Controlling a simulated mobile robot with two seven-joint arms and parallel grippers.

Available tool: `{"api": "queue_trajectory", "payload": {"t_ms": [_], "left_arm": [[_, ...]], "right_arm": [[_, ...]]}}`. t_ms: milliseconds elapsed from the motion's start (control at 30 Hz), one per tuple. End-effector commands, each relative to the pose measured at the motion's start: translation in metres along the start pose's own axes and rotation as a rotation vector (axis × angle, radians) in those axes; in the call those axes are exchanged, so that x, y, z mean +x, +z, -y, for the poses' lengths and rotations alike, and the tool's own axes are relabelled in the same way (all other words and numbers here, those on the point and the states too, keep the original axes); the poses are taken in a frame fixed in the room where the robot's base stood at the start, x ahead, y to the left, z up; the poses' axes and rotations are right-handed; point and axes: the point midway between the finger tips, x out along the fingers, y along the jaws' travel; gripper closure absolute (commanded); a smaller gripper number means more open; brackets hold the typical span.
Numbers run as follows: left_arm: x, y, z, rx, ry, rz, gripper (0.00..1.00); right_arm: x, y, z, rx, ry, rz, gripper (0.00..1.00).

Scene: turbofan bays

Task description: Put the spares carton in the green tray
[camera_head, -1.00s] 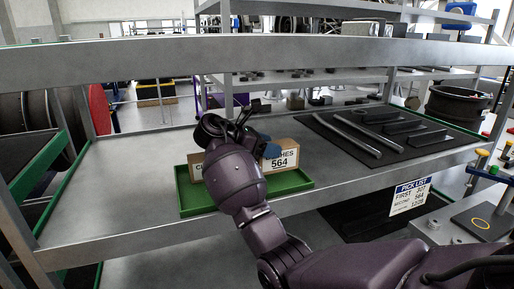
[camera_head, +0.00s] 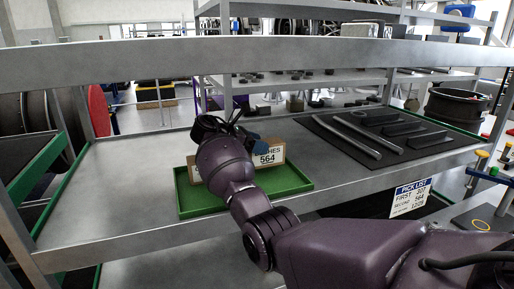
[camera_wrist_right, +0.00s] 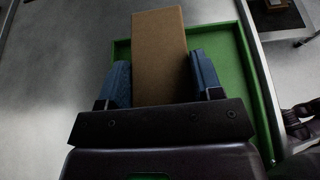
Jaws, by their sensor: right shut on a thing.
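The spares carton is a brown cardboard box (camera_head: 268,154) with a white label reading 564. In the head view it is at the back part of the green tray (camera_head: 283,181), partly hidden by my right arm. My right gripper (camera_head: 245,143) is shut on the carton. In the right wrist view the carton (camera_wrist_right: 160,45) sits between the gripper's blue finger pads (camera_wrist_right: 160,78), with the green tray (camera_wrist_right: 229,55) around and below it. Whether the carton touches the tray floor I cannot tell. My left gripper is not in view.
The tray lies on a grey metal shelf (camera_head: 120,190) with bare room to its left. A dark mat (camera_head: 400,142) with metal bars lies to the right. A shelf beam (camera_head: 130,65) crosses above. A pick list (camera_head: 410,197) hangs at the front edge.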

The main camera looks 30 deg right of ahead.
Motion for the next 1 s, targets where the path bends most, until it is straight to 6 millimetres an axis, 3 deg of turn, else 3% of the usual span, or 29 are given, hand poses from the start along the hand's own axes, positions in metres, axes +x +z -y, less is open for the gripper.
{"api": "queue_trajectory", "payload": {"t_ms": [100,967,1000], "left_arm": [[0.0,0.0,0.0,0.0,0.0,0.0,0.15],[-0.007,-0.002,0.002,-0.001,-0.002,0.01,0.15],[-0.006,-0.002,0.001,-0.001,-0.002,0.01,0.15]], "right_arm": [[0.004,-0.011,0.0,-0.001,0.0,0.0,0.75],[0.01,-0.025,0.001,-0.005,-0.001,0.0,0.75],[0.011,-0.026,0.001,-0.007,-0.002,-0.001,0.38]]}}
